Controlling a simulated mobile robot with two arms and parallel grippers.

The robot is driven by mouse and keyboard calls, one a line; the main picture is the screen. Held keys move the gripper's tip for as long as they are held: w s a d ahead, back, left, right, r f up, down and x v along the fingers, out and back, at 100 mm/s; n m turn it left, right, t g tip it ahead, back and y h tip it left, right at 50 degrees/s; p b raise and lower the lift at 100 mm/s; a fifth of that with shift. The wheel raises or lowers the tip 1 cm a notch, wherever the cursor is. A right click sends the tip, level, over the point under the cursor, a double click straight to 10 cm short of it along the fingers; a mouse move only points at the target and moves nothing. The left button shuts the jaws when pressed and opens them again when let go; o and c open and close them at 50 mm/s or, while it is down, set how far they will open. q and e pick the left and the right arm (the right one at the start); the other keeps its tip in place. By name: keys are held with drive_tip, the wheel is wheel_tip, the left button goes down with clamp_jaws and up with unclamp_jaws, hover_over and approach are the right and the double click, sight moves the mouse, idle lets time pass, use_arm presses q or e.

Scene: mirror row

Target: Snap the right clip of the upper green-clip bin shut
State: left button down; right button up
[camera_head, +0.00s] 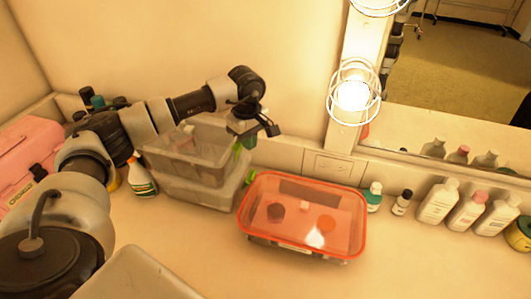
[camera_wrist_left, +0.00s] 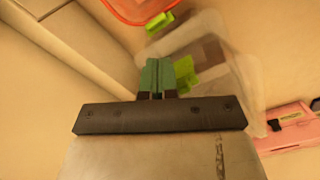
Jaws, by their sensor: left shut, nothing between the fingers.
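Two clear bins stand stacked at the wall in the head view, an upper bin (camera_head: 185,166) on a lower bin (camera_head: 195,193). My left gripper (camera_head: 246,137) is at the right end of the upper bin, fingers pointing down. A lime-green clip (camera_head: 237,149) shows just beside the fingers. In the left wrist view my green fingers (camera_wrist_left: 157,77) are shut and empty, with a lime-green clip (camera_wrist_left: 185,75) close at their right. Touching or apart, I cannot tell, nor whether the clip is latched. Another green clip (camera_wrist_left: 160,22) shows farther off. My right gripper is not in view.
A red-lidded clear container (camera_head: 303,216) stands right of the stack. A spray bottle (camera_head: 140,177) and a pink case (camera_head: 32,157) are at left. Several bottles (camera_head: 437,202) line the mirror at right. The counter in front is mostly clear.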

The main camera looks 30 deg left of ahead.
use_arm(q)
drive_tip(key=r+p, duration=0.1)
drive_tip(key=r, duration=0.1)
drive_tip(key=r+p, duration=0.1)
drive_tip(key=d+r+p, duration=0.1)
drive_tip(key=r, duration=0.1)
drive_tip(key=shift+w+r+p, duration=0.1)
drive_tip(key=shift+r+p, duration=0.25)
idle(0.3)
drive_tip(key=shift+f, duration=0.1)
idle(0.4)
